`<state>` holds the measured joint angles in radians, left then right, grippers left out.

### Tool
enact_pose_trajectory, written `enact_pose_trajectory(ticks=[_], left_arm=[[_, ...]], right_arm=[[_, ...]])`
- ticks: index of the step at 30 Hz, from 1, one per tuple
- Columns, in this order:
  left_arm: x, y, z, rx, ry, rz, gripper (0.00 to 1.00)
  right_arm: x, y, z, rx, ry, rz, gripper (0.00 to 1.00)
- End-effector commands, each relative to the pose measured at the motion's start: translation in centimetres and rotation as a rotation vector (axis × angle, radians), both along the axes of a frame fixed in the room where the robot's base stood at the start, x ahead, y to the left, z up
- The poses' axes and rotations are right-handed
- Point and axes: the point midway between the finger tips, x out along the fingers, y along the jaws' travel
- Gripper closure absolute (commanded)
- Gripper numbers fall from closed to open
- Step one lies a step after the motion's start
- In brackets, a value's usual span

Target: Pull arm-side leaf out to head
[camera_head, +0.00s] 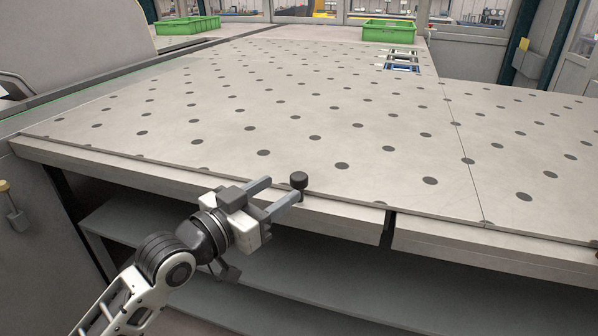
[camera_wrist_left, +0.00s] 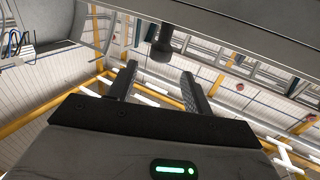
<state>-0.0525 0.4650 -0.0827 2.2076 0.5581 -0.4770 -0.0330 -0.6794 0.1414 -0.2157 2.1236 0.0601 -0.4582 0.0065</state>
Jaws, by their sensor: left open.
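The bender table's front edge carries a light grey leaf (camera_head: 150,178), a long panel below the perforated top. A black round knob (camera_head: 299,181) stands at this edge; it also shows in the wrist view (camera_wrist_left: 161,42). My left gripper (camera_head: 282,192) comes in from the lower left, with its two fingers apart and pointing toward the knob. In the wrist view, the knob is just beyond the open fingertips (camera_wrist_left: 158,72), roughly centred between them. I see no contact. My right gripper is not in view.
The perforated table top (camera_head: 240,105) is broad and mostly bare. A gap (camera_head: 388,228) separates the leaf from another front panel (camera_head: 490,256) on the right. A grey shelf (camera_head: 330,280) lies below. Green crates (camera_head: 187,25) (camera_head: 388,31) stand at the back.

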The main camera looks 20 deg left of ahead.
Motion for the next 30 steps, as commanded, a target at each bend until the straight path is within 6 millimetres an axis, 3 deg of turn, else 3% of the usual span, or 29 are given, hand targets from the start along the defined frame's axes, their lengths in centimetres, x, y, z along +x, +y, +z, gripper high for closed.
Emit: enact_pose_trajectory(ticks=[3,10,23,28,30], left_arm=[[2.5,-1.0,0.2,-0.004,-0.002,0.001,0.50],[5.5,-2.3,0.1,0.000,-0.001,0.001,0.50],[6.4,-2.7,0.0,0.001,0.000,0.000,0.50],[6.4,-2.7,0.0,0.001,0.000,0.000,0.94],[6.4,-2.7,0.0,0.001,0.000,0.000,1.00]], right_arm=[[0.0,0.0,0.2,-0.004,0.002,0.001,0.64],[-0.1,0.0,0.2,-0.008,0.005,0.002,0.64],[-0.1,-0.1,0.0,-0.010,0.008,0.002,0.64],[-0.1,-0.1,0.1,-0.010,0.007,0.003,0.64],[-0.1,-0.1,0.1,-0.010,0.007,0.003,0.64]])
